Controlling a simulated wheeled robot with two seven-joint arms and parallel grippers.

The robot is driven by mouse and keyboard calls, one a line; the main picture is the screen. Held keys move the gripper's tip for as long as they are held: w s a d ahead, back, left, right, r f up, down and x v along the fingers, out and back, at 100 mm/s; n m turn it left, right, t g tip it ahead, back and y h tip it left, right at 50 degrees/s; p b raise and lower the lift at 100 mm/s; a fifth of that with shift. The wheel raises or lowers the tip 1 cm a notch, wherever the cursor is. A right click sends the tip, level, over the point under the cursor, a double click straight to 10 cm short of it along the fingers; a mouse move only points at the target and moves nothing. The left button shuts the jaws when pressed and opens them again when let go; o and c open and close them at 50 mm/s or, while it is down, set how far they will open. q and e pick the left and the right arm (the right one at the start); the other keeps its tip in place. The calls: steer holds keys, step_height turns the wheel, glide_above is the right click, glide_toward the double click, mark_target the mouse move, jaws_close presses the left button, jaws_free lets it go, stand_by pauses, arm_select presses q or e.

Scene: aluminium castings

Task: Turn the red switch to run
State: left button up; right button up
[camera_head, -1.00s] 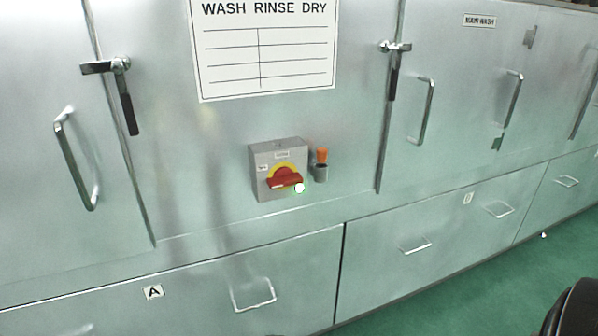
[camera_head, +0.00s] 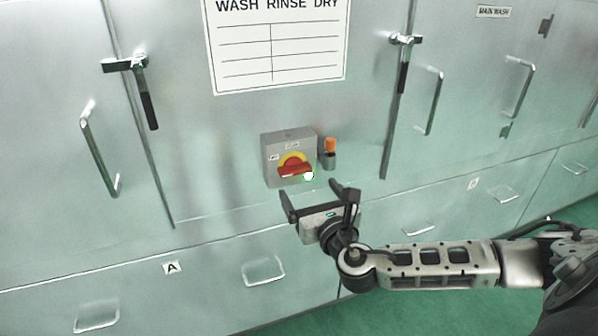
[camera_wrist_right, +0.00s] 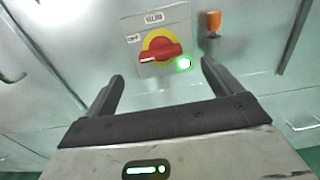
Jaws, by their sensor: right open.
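The red switch (camera_head: 294,171) is a red handle on a yellow disc, on the front of a grey box (camera_head: 276,147) fixed to the metal cabinet. The handle lies roughly horizontal, slightly tilted. In the right wrist view the red switch (camera_wrist_right: 160,53) sits ahead, between and beyond the fingers, with small labels above and to its left. A bright green-white spot (camera_head: 308,175) shows at the handle's right end. My right gripper (camera_head: 313,190) is open and empty, just below and in front of the box, apart from the switch. My left gripper is not in view.
An orange-topped grey holder (camera_head: 330,152) is mounted right beside the switch box. Latch handles (camera_head: 403,60) and door pulls (camera_head: 434,100) stick out from the cabinet. A drawer pull (camera_head: 264,271) is below. Green floor (camera_head: 400,312) shows at the bottom.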

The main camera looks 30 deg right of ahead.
mark_target(297, 172)
steer(key=x, duration=0.7)
steer(key=shift+w+p, duration=0.2)
steer(key=shift+p, duration=0.15)
steer(key=c, duration=1)
